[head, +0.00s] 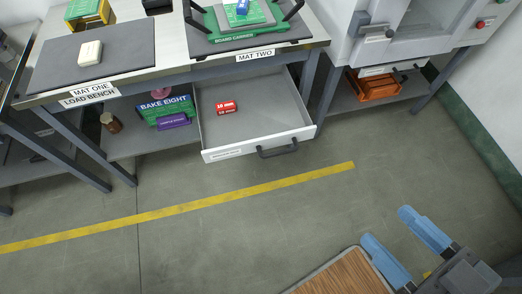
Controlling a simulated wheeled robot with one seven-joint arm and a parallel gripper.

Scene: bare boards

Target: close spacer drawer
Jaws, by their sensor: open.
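The spacer drawer (203,140) is pulled well out from under the bench below the MAT TWO label. Its white front has a dark bar handle (277,149) and a small label that is too small to read. A red block marked 10 mm (227,107) lies inside on the grey drawer floor. My gripper (406,234) is at the lower right, with its two blue fingers spread apart and nothing between them. It is well away from the drawer, to the right of and nearer than the handle.
The load bench (150,72) carries a grey mat with a pale block (90,53) and a green board carrier (240,20). A shelf below holds a green BAKE EIGHT box (168,107) and a brown jar (111,122). An orange tray (375,86) sits right. Floor before the drawer is clear.

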